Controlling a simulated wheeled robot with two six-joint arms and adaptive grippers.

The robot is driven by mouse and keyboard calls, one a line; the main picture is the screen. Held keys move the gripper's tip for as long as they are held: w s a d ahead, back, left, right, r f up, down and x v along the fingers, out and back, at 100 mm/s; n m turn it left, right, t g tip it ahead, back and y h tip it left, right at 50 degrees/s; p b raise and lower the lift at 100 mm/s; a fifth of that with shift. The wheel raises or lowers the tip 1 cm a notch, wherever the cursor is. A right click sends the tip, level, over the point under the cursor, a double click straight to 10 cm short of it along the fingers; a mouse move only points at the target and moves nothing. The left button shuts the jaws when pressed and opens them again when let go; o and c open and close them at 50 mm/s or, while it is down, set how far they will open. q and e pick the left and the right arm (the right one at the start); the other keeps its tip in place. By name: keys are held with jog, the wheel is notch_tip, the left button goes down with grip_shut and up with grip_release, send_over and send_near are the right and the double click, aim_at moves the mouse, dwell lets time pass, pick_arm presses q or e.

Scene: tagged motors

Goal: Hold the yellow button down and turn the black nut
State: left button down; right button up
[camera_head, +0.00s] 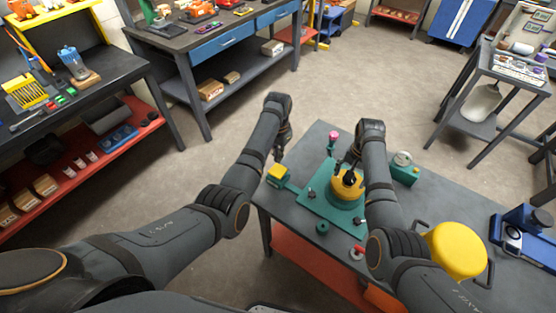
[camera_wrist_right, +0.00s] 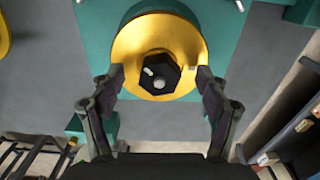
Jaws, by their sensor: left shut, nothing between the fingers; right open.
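The black nut (camera_wrist_right: 157,72) is a hexagon on top of the round yellow motor part (camera_wrist_right: 125,45), which sits on a green plate (camera_wrist_right: 98,30). In the head view the yellow part (camera_head: 338,186) is partly hidden by my right arm. My right gripper (camera_wrist_right: 160,80) is open, with one finger on each side of the nut and gaps between. The yellow button (camera_head: 278,171) stands on a small green base at the table's left corner. My left gripper (camera_head: 279,157) is shut and empty, just above or at the button; I cannot tell if it touches.
Floor beyond the table is clear.

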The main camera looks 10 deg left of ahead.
pick_arm(q)
jog(key=shift+r, duration=0.4)
pick_arm(e)
notch_tip(320, 180, up, 8)
jog(key=p, duration=0.9)
jog(key=shift+r, duration=0.1)
pick_arm(q)
notch_tip(320, 180, up, 9)
jog(key=shift+f, duration=0.15)
